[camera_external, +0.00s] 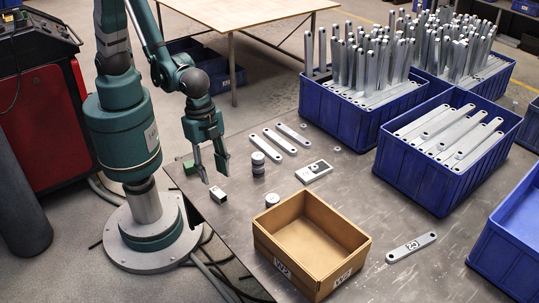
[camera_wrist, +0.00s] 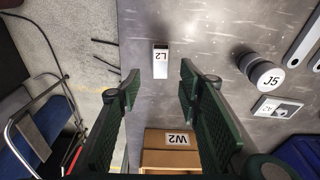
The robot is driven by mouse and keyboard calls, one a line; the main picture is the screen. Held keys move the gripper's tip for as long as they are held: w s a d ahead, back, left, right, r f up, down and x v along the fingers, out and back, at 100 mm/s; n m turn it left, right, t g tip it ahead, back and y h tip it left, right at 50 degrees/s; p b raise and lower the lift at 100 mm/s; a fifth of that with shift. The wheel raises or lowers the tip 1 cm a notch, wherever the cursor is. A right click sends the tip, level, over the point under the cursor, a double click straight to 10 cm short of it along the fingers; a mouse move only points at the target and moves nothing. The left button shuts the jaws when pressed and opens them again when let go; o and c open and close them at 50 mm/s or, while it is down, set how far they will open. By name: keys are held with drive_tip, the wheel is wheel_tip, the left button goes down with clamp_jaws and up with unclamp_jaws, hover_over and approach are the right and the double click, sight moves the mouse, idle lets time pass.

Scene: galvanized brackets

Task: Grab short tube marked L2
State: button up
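The short tube marked L2 (camera_wrist: 160,62) is a small square metal piece with a white label, lying on the table near its edge. In the external view the short tube (camera_external: 217,196) sits just below and in front of my fingers. My gripper (camera_external: 213,176) is open and empty, pointing down above the table. In the wrist view my gripper (camera_wrist: 161,76) has its two green fingers spread wide, with the tube seen between and slightly beyond the fingertips. The fingers do not appear to touch it.
An open cardboard box marked W2 (camera_external: 262,240) stands nearby. A cylinder marked J5 (camera_wrist: 267,76), a labelled plate (camera_external: 314,172), another short cylinder (camera_external: 272,200) and flat bars (camera_external: 272,145) lie around. Blue crates (camera_external: 410,178) of brackets fill the far right. The table edge is close to the tube.

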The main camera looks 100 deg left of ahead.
sight(218, 192)
drive_tip(key=shift+w+d+f+b, duration=0.15)
drive_tip(key=shift+f+b, duration=0.2)
drive_tip(key=shift+f, duration=0.95)
drive_tip(key=shift+f, duration=0.1)
drive_tip(key=shift+w+d+f+b, duration=0.15)
drive_tip(key=shift+f+b, duration=0.35)
drive_tip(key=shift+f, duration=0.75)
drive_tip(key=shift+w+f+b, duration=0.1)
drive_tip(key=shift+f+b, duration=0.35)
drive_tip(key=shift+f, duration=0.8)
drive_tip(key=c, duration=1)
